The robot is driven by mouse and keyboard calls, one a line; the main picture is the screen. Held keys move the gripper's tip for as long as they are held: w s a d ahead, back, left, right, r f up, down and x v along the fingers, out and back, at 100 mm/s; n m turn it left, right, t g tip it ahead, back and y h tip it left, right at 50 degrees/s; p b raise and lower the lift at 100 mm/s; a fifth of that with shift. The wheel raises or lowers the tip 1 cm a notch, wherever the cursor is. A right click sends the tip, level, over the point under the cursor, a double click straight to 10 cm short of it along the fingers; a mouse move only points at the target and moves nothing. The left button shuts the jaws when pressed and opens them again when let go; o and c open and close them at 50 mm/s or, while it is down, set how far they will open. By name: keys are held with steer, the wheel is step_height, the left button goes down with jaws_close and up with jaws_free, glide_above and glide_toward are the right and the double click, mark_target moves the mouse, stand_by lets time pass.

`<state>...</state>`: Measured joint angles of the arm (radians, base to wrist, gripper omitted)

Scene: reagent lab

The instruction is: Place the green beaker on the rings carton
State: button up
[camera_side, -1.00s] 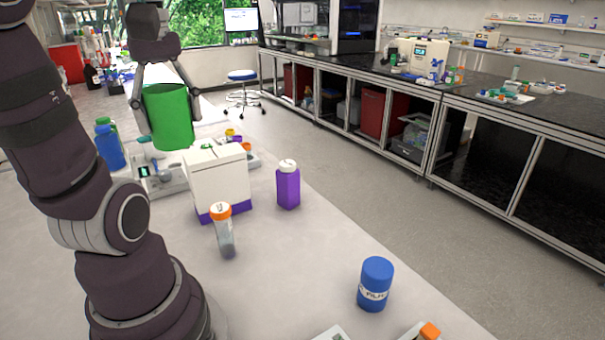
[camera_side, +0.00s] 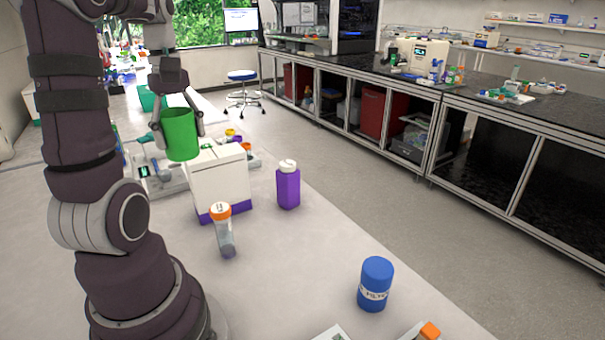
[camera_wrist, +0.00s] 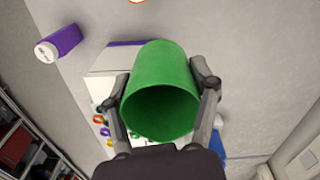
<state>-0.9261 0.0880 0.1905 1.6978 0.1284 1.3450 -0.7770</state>
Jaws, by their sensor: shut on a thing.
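The green beaker (camera_side: 179,134) is held upright by my gripper (camera_side: 180,136), with one finger on each side. In the wrist view I look into the mouth of the beaker (camera_wrist: 160,105), between the fingers of my gripper (camera_wrist: 159,96). A white carton with a purple base, seemingly the rings carton (camera_side: 221,183), stands on the bench. In the side view the beaker's bottom overlaps the carton's upper left corner. In the wrist view the beaker covers the right part of the carton (camera_wrist: 108,62). I cannot tell the gap between them.
A purple bottle (camera_side: 288,186) stands right of the carton. An orange-capped tube (camera_side: 224,234) stands in front of it. Small coloured items (camera_side: 236,137) lie behind it. A blue jar (camera_side: 375,284) is nearer the front. The bench between tube and jar is clear.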

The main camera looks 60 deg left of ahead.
steer(key=w+a, duration=0.1)
steer(key=a, duration=0.1)
steer(key=w+a, duration=0.1)
steer(key=a, duration=0.1)
steer(key=w+a, duration=0.1)
steer(key=a, duration=0.1)
steer(key=shift+w+a+f, duration=0.5)
steer(key=shift+a+f, duration=0.1)
steer(key=shift+a, duration=0.05)
step_height(320, 180, down, 3)
steer(key=shift+f, duration=0.1)
steer(key=o, duration=1.1)
